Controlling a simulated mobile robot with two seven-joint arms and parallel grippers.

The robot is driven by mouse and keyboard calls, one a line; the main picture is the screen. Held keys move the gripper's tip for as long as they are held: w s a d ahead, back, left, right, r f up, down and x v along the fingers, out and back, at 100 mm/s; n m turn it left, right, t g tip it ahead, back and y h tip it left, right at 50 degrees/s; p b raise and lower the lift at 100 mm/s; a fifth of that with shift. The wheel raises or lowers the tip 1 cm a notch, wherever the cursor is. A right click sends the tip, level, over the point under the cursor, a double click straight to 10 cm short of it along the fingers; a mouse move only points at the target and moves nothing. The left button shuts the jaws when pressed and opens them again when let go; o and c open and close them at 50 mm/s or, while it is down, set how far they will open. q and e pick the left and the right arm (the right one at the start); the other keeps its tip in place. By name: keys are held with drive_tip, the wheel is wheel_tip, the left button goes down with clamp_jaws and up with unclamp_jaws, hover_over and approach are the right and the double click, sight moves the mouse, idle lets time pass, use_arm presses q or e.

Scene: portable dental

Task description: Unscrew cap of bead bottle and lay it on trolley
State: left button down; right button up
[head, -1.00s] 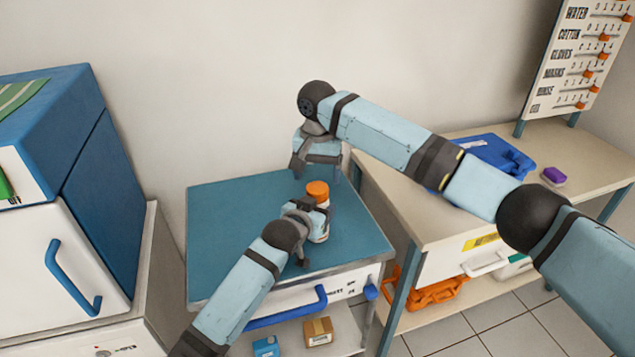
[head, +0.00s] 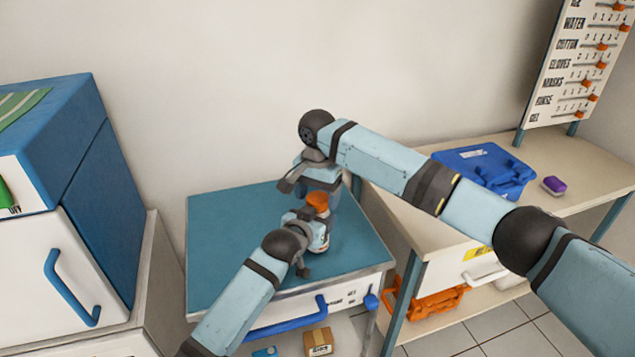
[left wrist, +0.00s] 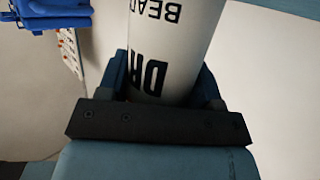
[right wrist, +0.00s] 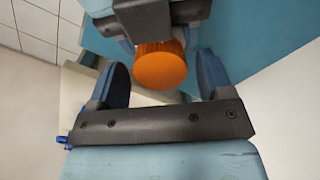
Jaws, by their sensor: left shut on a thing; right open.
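The bead bottle (head: 322,238) stands upright on the blue trolley top (head: 225,232), near its right side. It is white with an orange cap (head: 317,200). My left gripper (head: 308,232) is shut on the bottle's body. The white body with black lettering fills the middle of the left wrist view (left wrist: 170,45), between the fingers. My right gripper (head: 312,187) is open close to the cap. In the right wrist view the orange cap (right wrist: 160,66) sits between and just beyond the spread fingers, apart from both.
The left part of the trolley top is bare. A blue and white cabinet (head: 60,255) stands at the left. My right arm crosses above the bench.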

drive_tip(key=shift+f, duration=0.25)
drive_tip(key=c, duration=0.9)
drive_tip(key=n, duration=0.3)
drive_tip(key=o, duration=1)
